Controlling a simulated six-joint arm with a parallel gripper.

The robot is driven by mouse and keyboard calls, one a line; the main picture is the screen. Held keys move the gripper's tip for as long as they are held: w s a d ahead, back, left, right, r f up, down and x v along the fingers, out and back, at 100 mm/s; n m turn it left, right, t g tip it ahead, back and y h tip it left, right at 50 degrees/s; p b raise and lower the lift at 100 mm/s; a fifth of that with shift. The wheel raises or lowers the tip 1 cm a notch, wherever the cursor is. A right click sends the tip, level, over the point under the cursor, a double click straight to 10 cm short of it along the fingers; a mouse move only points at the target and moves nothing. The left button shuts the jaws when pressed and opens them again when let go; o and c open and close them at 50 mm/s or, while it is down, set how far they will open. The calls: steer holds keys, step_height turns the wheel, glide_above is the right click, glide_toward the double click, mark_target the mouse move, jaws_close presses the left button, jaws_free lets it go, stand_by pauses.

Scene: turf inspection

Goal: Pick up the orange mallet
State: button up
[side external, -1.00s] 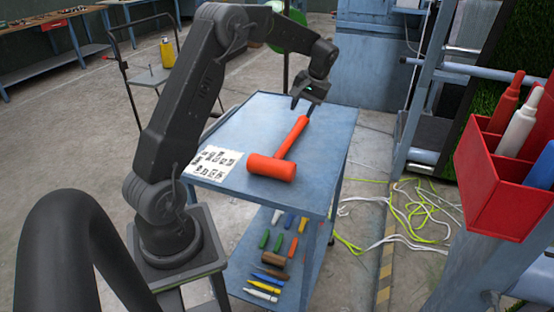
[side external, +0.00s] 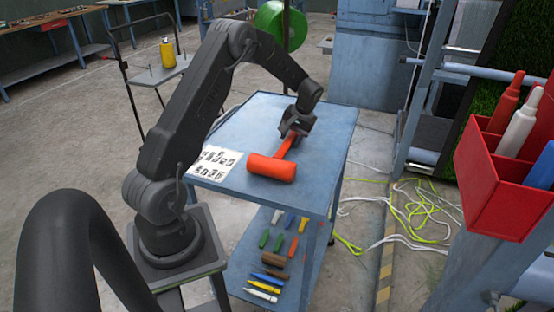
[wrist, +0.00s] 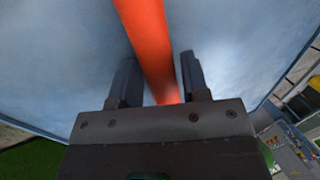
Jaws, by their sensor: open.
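The orange mallet (side external: 271,167) lies on the blue top of the cart (side external: 240,126) in the side external view. Its head is toward the front and its handle slants up to the right. My gripper (side external: 297,132) is lowered over the upper part of the handle. In the wrist view the orange handle (wrist: 149,45) runs between the two dark fingers of my gripper (wrist: 158,75). The fingers are apart, with a gap visible on each side of the handle. The handle's far end is hidden by the gripper.
A white sheet with black markers (side external: 217,164) lies left of the mallet head. Several coloured tools (side external: 271,262) lie on the lower shelf. A red holder (side external: 503,185) with bottles stands at the right. The cart top's right side is clear.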

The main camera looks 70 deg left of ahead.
steer(key=c, duration=0.8)
steer(key=shift+r, duration=0.1)
jaws_close()
